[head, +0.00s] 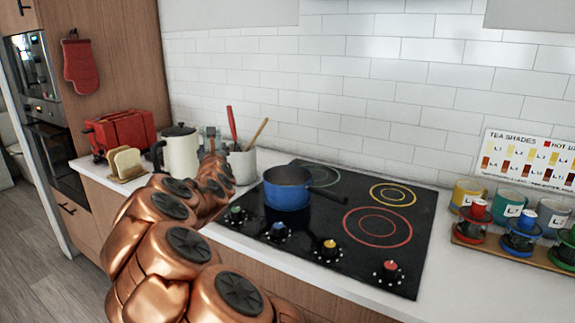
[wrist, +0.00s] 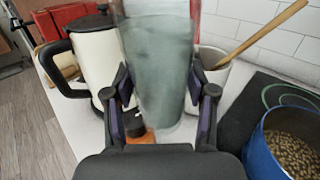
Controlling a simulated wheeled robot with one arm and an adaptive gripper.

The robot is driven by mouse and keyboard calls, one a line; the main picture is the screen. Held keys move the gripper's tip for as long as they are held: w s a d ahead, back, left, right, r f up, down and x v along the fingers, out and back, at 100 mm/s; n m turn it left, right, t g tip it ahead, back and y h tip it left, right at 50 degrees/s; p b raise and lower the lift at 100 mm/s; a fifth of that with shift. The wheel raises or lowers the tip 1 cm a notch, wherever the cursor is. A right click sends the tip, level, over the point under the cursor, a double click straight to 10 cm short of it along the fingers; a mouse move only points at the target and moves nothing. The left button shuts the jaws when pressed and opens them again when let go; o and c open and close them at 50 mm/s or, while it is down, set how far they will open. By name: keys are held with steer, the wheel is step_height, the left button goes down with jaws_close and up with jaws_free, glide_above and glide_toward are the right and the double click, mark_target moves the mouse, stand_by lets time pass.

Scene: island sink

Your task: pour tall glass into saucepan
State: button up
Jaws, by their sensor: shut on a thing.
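A tall glass (wrist: 158,65), greyish and see-through, stands roughly upright between the fingers of my gripper (wrist: 160,100) in the wrist view. The gripper is shut on it, and its top is cut off by the frame edge. In the head view my copper arm hides most of the gripper and glass. A blue saucepan (head: 287,192) with a dark handle sits on the left part of the cooktop. It also shows at lower right in the wrist view (wrist: 262,158), with small brown bean-like pieces inside. The glass is left of the saucepan, apart from it.
A white jug with black handle (head: 180,152), a utensil crock (head: 242,163), a red toaster (head: 120,132) and a bread rack (head: 126,163) stand at left. The black cooktop (head: 330,235) is otherwise clear. Coloured mugs (head: 511,200) and small jars stand at right.

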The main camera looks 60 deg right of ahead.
steer(key=s+d+m+g+h+p, duration=0.2)
steer(key=s+d+g, duration=0.1)
steer(key=d, duration=0.4)
step_height(320, 180, down, 7)
steer(key=s+d+m+g+h, duration=0.1)
steer(key=s+d, duration=0.1)
steer(key=shift+d+m+p, duration=0.3)
steer(key=shift+p, duration=0.15)
steer(key=shift+s+r+m+p, duration=0.15)
steer(key=shift+r+m+p, duration=0.15)
steer(key=shift+p, duration=0.2)
steer(key=shift+s+d+r+m+h+p, duration=0.15)
steer(key=shift+s+r+m+p, duration=0.15)
steer(key=shift+m+p, duration=0.5)
steer(key=shift+s+r+m+h+p, duration=0.1)
steer(key=shift+s+r+m+p, duration=0.1)
steer(key=shift+r+m+p, duration=0.45)
steer(key=shift+s+d+r+m+h+p, duration=0.15)
steer(key=shift+s+m+p, duration=0.1)
steer(key=shift+m+p, duration=0.75)
steer(key=shift+s+r+p, duration=0.1)
steer(key=shift+r+p, duration=0.05)
steer(key=shift+p, duration=0.25)
steer(key=shift+m, duration=0.25)
